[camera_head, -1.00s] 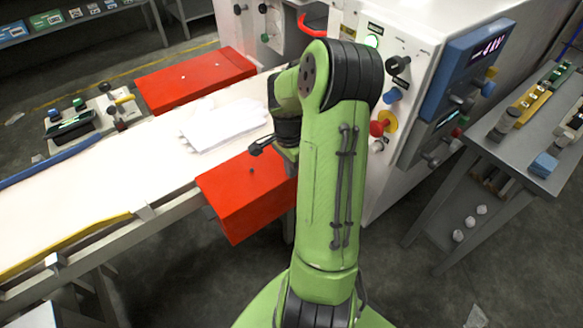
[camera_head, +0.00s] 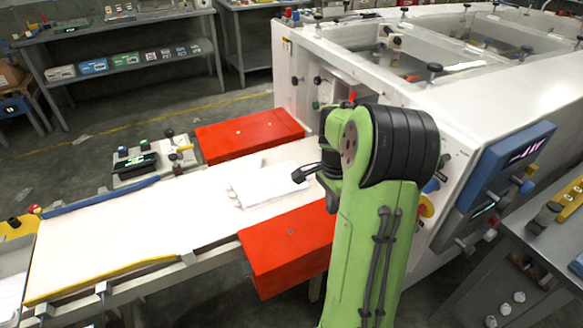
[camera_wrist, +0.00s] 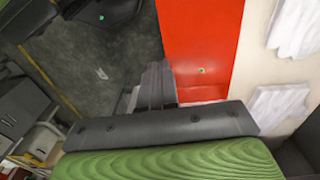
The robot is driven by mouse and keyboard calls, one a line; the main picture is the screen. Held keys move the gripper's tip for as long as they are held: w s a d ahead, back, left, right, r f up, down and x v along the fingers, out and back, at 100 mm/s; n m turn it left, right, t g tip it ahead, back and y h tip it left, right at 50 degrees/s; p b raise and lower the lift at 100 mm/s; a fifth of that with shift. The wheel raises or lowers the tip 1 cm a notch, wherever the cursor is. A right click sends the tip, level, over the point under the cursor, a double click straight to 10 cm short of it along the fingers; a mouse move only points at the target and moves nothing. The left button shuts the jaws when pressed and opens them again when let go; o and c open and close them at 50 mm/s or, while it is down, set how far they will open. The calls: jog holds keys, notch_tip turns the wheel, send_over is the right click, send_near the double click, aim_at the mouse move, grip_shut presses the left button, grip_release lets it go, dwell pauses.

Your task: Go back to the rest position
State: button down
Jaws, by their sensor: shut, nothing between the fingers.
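My green arm rises in the head view, and my gripper (camera_head: 305,173) is a small dark shape at its far end. Its fingers are shut with nothing between them. It appears in front of the near red box and the conveyor; its exact height is hard to tell. In the wrist view the dark fingers (camera_wrist: 155,86) lie together over the grey floor, beside a red box (camera_wrist: 200,45). White gloves (camera_head: 262,186) lie on the white conveyor between the red boxes. In the wrist view, white gloves (camera_wrist: 278,106) show at the right.
The near red box (camera_head: 290,246) and far red box (camera_head: 246,137) flank the white conveyor (camera_head: 110,235). A large white machine (camera_head: 450,90) stands behind my arm. A grey table (camera_head: 548,255) is at the right. Open floor lies behind the conveyor.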

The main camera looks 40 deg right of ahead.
jog(key=s+a+r+n+t+h+p, duration=0.2)
jog(key=a+r+n+t+p, duration=0.15)
jog(key=a+r+n, duration=0.9)
jog(key=s+a+r+n+t+y+p, duration=0.1)
jog(key=s+a+r+n, duration=0.2)
jog(key=a, duration=0.4)
jog(key=s+a+r+n+t+y+p, duration=0.1)
jog(key=s+a+r+n, duration=0.2)
jog(key=s+a+n, duration=0.2)
jog(key=shift+s+a+t+p, duration=0.25)
jog(key=shift+a+t+p, duration=0.1)
jog(key=shift+a, duration=0.5)
